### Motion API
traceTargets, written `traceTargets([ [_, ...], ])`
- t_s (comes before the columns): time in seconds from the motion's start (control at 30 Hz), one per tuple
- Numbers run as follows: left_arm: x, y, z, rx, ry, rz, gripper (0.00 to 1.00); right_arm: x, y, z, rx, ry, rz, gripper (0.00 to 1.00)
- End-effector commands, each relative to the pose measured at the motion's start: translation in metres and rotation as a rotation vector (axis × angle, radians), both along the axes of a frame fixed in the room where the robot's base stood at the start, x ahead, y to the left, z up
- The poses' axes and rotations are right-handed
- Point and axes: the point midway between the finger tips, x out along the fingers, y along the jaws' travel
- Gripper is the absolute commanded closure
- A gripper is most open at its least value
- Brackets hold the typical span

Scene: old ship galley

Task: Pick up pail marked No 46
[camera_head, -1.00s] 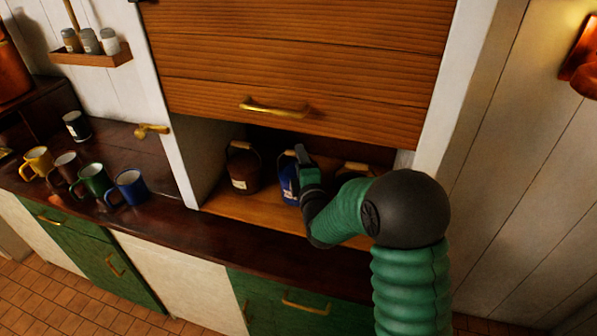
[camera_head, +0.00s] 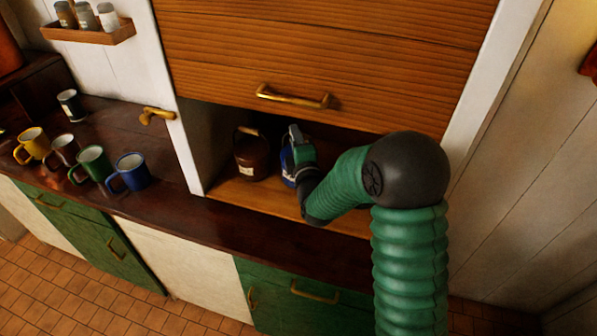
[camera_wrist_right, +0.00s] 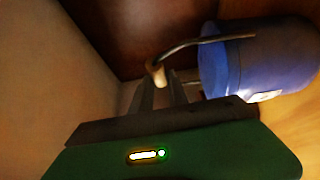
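A blue pail (camera_head: 287,166) stands in the open cabinet, partly hidden by my right gripper (camera_head: 296,138). In the right wrist view the blue pail (camera_wrist_right: 262,62) has a wire handle with a pale wooden grip (camera_wrist_right: 157,74) and part of a white label. My right gripper (camera_wrist_right: 163,92) has its two fingers apart, with the wooden grip at their tips; I cannot tell whether they touch it. A brown pail (camera_head: 251,158) with a pale label stands left of the blue one. No number is legible on either pail. My left gripper is out of view.
The slatted shutter (camera_head: 320,60) with a brass handle (camera_head: 292,97) hangs above the opening. A white post (camera_head: 180,130) bounds it on the left. Several mugs, including a blue one (camera_head: 130,172), stand on the dark counter (camera_head: 190,222) at left.

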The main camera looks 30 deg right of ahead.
Motion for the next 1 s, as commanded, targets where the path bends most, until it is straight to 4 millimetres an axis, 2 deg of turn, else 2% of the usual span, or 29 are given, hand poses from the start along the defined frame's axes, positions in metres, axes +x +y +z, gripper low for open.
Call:
traceTargets([
  [0.17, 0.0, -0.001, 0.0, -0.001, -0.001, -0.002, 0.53, -0.003, -0.011, 0.0, 0.003, -0.003, -0.009, 1.0],
  [0.53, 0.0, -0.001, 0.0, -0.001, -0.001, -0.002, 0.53, -0.001, 0.0, -0.002, -0.001, 0.007, -0.006, 1.0],
  [1.0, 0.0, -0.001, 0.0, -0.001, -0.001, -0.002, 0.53, -0.002, -0.004, -0.002, 0.001, 0.006, -0.007, 1.0],
])
